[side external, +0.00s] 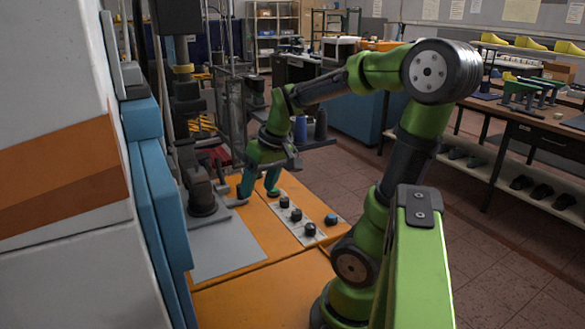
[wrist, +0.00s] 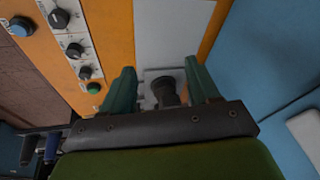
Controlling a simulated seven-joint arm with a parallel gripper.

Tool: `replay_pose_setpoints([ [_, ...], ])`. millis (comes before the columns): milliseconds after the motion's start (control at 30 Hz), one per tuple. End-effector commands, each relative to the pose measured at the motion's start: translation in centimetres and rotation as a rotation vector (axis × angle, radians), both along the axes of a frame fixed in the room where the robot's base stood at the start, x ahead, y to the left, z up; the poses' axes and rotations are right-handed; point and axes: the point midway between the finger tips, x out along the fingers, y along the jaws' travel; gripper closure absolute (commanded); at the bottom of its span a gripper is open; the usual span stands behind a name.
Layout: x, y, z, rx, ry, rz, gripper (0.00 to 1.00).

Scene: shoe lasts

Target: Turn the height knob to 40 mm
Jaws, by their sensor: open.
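A light control panel (side external: 318,212) on the orange machine bed carries several dark knobs in a row. The knobs show in the side view at the far end (side external: 284,201), in the middle (side external: 297,215) and at the near end (side external: 310,230). In the wrist view they lie at upper left as a large knob (wrist: 58,18), a middle knob (wrist: 74,50) and a small knob (wrist: 84,73). Their labels and scales are too small to read, so I cannot tell which sets height. My gripper (side external: 259,190) is open beyond the row, apart from the knobs. Its green fingers (wrist: 159,72) are spread.
A blue button (side external: 331,219) and a green button (wrist: 93,88) sit near the knobs. A dark post (wrist: 165,92) shows between my fingers in the wrist view. A grey plate (side external: 225,248) lies left of the panel, beside blue machine panels (side external: 160,190). Orange bed in front is clear.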

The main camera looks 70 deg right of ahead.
Motion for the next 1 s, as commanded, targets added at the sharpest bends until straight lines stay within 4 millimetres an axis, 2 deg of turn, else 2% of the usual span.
replay_pose_setpoints([
  [33, -1.3, -3.3, -0.9, -0.019, 0.065, 0.025, 0.4],
  [100, -3.3, -6.9, -1.7, -0.046, 0.143, 0.108, 0.4],
  [200, -6.3, -10.8, -2.4, -0.069, 0.239, 0.258, 0.4],
  [300, -8.4, -13.0, -2.5, -0.083, 0.3, 0.428, 0.4],
  [400, -9.2, -13.7, -2.1, -0.102, 0.322, 0.59, 0.4],
  [500, -9.3, -13.6, -1.8, -0.115, 0.322, 0.709, 0.4],
  [667, -9.3, -13.4, -2.3, -0.118, 0.319, 0.778, 0.4],
  [767, -9.3, -13.4, -3.5, -0.116, 0.319, 0.78, 0.4],
  [1000, -9.4, -13.3, -8.4, -0.113, 0.32, 0.778, 0.4],
])
